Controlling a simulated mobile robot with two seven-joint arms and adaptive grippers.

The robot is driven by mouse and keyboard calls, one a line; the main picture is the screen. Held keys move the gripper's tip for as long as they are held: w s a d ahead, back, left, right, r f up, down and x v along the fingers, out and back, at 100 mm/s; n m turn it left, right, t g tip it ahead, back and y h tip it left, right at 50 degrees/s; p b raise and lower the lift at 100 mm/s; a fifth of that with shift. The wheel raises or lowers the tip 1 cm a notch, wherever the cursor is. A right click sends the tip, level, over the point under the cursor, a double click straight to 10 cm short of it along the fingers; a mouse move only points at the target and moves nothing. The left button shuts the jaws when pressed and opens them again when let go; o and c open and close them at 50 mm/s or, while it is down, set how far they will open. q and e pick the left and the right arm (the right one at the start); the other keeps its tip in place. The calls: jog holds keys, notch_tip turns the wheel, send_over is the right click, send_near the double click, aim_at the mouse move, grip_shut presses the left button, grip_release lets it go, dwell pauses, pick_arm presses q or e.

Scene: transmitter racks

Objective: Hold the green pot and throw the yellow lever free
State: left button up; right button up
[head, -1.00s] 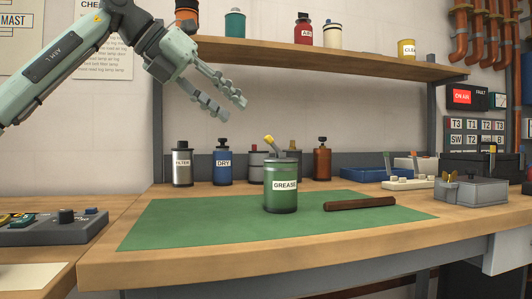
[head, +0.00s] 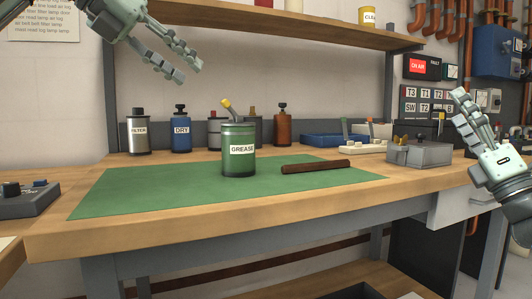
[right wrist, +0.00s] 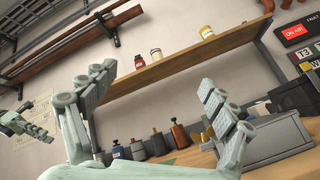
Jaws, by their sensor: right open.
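The green pot (head: 238,165), labelled GREASE, stands upright on the green mat (head: 130,200). The yellow lever (head: 228,104) rises from its lid and leans up to the left. My left gripper (head: 190,73) is open and empty, above and to the left of the pot and clear of it. My right gripper (head: 461,107) is raised over the right end of the bench, far from the pot. In the right wrist view its fingers (right wrist: 158,76) are spread with nothing between them. The pot cannot be made out surely in that view.
A dark brown bar (head: 316,166) lies on the mat right of the pot. A grey metal box (head: 420,154) stands further right. Several canisters, including the blue DRY one (head: 181,135), line the back. A shelf (head: 260,28) runs above. The mat's left part is clear.

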jog(key=w+a+r+n+g+y, duration=0.1)
jog(key=a+n+g+y, duration=0.4)
jog(key=a, duration=0.3)
jog(key=w+a+r+n+g+y, duration=0.1)
jog(key=a+r+n+g+y, duration=0.2)
jog(key=a+y, duration=0.4)
jog(key=n+g+h, duration=0.6)
jog(key=g, duration=0.3)
send_over(240, 162)
jog(key=s+d, duration=0.2)
jog(key=s, duration=0.4)
jog(key=f, duration=0.9)
jog(key=shift+w+a+f, duration=0.1)
jog(key=shift+a+f, duration=0.05)
jog(key=shift+a, duration=0.1)
jog(key=f+h, duration=0.1)
jog(key=w+m+t+h, duration=0.1)
jog(key=h, duration=0.1)
jog(key=w+d+f+m+h, duration=0.1)
jog(key=shift+f+t+h, duration=0.3)
jog(key=shift+w+d+f+m+h, duration=0.25)
jog(key=shift+w+m+h, duration=0.2)
jog(key=shift+h, duration=0.15)
jog(key=x, duration=0.7)
jog(key=shift+w+a, duration=0.1)
jog(key=shift+w, duration=0.15)
jog(key=shift+c, duration=0.4)
jog(key=c, duration=1.5)
